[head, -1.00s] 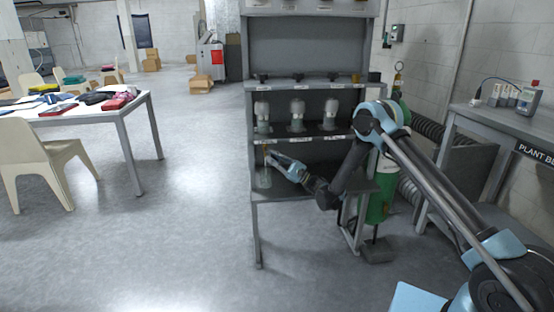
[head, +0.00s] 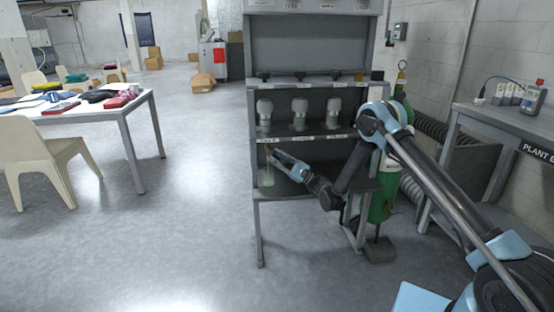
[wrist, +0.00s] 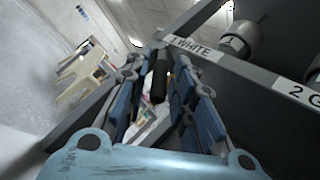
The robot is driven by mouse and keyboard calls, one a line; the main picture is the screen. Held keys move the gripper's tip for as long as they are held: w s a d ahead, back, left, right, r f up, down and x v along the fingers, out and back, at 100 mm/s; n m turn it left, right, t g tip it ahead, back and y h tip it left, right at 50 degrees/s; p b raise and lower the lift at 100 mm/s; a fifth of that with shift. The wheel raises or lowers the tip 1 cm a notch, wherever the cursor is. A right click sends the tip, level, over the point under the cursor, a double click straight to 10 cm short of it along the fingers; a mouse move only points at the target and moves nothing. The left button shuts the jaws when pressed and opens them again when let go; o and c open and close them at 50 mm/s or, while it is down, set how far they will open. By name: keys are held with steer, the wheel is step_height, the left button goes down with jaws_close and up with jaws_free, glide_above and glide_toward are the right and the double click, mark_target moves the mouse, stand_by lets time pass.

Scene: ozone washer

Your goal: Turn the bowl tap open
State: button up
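The washer cabinet (head: 320,75) has a lower bay where a clear glass vessel (head: 267,178) stands at the left. My gripper (head: 273,154) is just above the vessel, under the shelf edge at the left post. In the wrist view my gripper (wrist: 158,72) has its two fingers apart, with a dark, upright handle-like piece (wrist: 160,80) between them. I take this piece to be the bowl tap, but its fitting is hidden. A gap seems to show beside it, so the fingers do not look closed on it. A shelf label (wrist: 192,46) reads "1 WHITE".
Several grey fittings (head: 300,112) stand on the shelf above. A green cylinder (head: 382,195) stands right of the cabinet, behind my arm. A side bench (head: 500,125) is at the right. The floor left of the cabinet is clear up to a white table (head: 115,112).

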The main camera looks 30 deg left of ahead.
steer(key=v, duration=1.1)
steer(key=shift+w+d+f, duration=0.15)
steer(key=shift+d, duration=0.05)
